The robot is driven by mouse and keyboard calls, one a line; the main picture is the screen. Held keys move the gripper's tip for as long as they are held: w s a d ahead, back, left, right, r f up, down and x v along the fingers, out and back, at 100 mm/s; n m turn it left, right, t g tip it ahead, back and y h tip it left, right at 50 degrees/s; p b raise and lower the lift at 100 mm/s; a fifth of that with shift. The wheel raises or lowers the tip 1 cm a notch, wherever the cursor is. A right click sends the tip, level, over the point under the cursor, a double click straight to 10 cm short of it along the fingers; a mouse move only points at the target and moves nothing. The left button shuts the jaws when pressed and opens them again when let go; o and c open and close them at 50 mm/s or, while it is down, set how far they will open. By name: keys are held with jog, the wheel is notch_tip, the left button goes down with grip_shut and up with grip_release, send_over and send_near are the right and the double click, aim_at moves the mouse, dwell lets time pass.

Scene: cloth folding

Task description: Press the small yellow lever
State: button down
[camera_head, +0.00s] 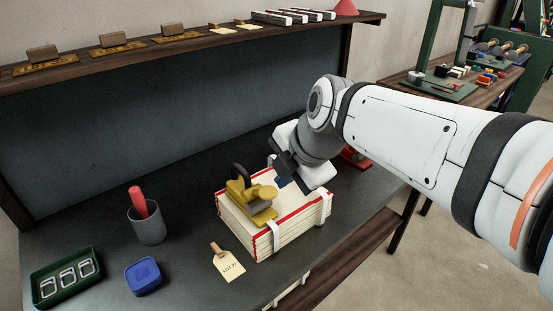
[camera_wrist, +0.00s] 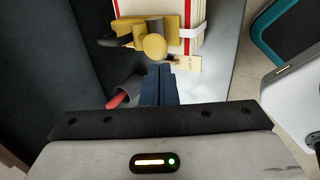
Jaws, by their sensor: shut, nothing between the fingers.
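The small yellow lever (camera_head: 264,192) has a round end and sits on a yellow device (camera_head: 240,198) with a dark curved handle. The device rests on a stack of cream sheets with red edges (camera_head: 292,224), bound by white straps. My gripper (camera_head: 284,182) is beside the lever's round end, on its right in the head view. In the wrist view the lever's round end (camera_wrist: 154,46) lies just beyond the tips of my gripper (camera_wrist: 160,68). The fingers are shut and empty. I cannot tell whether they touch the lever.
A tag (camera_head: 228,264) lies in front of the stack. A grey cup (camera_head: 148,227) with a red-handled item, a blue container (camera_head: 144,276) and a green tray (camera_head: 67,292) stand on the left. A shelf (camera_head: 210,43) with blocks runs above the dark table.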

jog(key=w+v, duration=0.1)
jog(key=v, duration=0.5)
jog(key=shift+a+r, duration=0.3)
jog(key=shift+r, duration=0.45)
jog(key=s+d+f+m+g+h, duration=0.1)
jog(key=s+d+f+m, duration=0.2)
jog(key=d+f+m, duration=0.2)
jog(key=s+d+f+m+g+h, duration=0.1)
jog(key=s+d+f+m, duration=0.3)
jog(key=f+m, duration=0.8)
jog(key=d+m+h, duration=0.1)
jog(key=d+m, duration=0.1)
jog(key=m, duration=0.6)
jog(key=shift+s+f+m+g+h, duration=0.2)
jog(key=shift+f+m+g+h, duration=0.1)
jog(key=shift+f, duration=0.05)
